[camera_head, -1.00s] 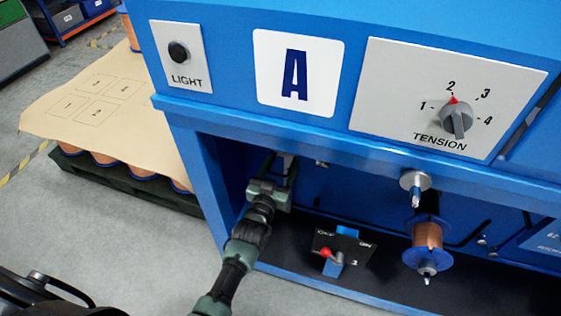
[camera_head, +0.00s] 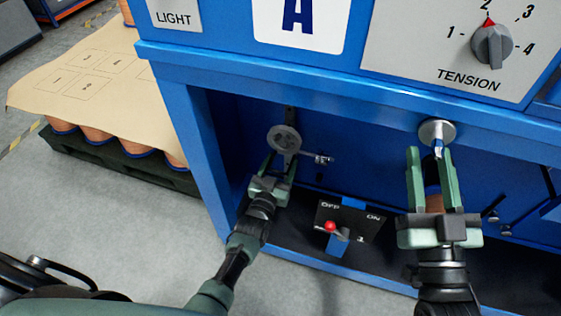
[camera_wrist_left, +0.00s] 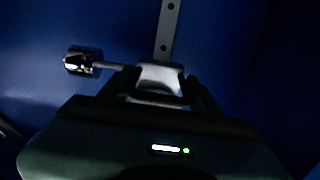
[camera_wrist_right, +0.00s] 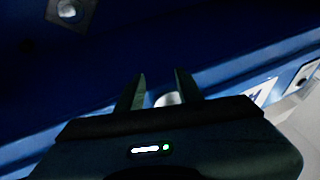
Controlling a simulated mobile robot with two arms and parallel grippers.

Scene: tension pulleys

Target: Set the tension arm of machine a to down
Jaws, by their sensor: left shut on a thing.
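Machine a (camera_head: 245,75) is blue, with a big letter A plate (camera_head: 300,22). The tension arm (camera_head: 290,114) is a dark bar on its inner back wall, with a grey round disc (camera_head: 284,138) in front of it. My left gripper (camera_head: 279,160) is shut on the tension arm at this disc. The left wrist view shows a perforated bar (camera_wrist_left: 168,28) leading up from the pale part between the fingers. My right gripper (camera_head: 430,155) is open below a silver roller (camera_head: 437,131); its fingers stand apart in the right wrist view (camera_wrist_right: 158,88).
A black OFF/ON switch plate (camera_head: 350,222) with a red-tipped lever (camera_head: 331,226) sits low between the arms. A copper spool (camera_head: 434,203) is partly hidden behind my right gripper. The tension dial (camera_head: 492,46) is above it. A pallet (camera_head: 120,165) stands at left.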

